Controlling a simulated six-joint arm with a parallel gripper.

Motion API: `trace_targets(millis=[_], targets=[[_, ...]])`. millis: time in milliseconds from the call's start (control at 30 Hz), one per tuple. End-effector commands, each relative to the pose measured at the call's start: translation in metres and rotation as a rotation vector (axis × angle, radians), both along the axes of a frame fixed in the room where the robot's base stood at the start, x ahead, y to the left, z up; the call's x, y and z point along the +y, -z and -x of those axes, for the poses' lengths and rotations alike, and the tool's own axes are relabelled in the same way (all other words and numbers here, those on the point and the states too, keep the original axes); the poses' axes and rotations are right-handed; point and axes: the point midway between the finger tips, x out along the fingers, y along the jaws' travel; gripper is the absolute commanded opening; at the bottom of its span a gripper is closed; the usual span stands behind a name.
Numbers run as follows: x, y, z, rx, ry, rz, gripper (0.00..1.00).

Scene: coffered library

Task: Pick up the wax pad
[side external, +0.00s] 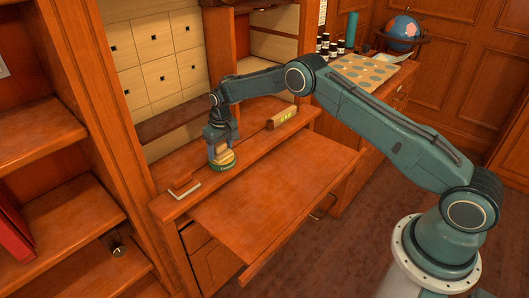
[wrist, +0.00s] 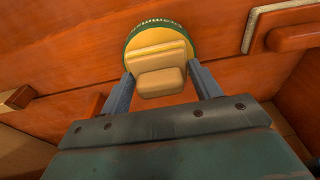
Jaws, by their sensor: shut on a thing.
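The wax pad (wrist: 160,75) is a pale yellow stepped block. In the wrist view it lies against the yellow face of a round tin (wrist: 133,44) with a green lettered rim. My gripper (wrist: 162,82) has one finger on each side of the pad and is shut on it. In the side external view my gripper (side external: 220,152) points down over the green-rimmed tin (side external: 224,165) on the desk's raised back ledge. The pad is mostly hidden there by the fingers. I cannot tell whether the pad is clear of the tin.
A reddish-brown block on a pale base (side external: 183,187) sits left on the ledge (side external: 245,135). A wooden block with a label (side external: 282,117) lies to the right. The lower desktop (side external: 270,195) in front is bare. Bottles and a globe (side external: 402,28) stand far right.

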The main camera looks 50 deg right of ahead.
Motion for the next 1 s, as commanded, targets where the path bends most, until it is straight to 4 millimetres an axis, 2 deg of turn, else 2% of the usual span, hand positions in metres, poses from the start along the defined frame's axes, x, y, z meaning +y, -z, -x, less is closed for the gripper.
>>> trace_targets(millis=[267,467,667,1000], targets=[[0.0,-0.007,-0.001,-0.002,0.0,0.0,0.36],[0.0,-0.026,-0.001,-0.003,0.0,0.0,0.36],[0.0,-0.06,-0.001,-0.005,0.0,0.0,0.36],[0.0,-0.134,-0.001,-0.006,0.0,-0.001,0.36]])
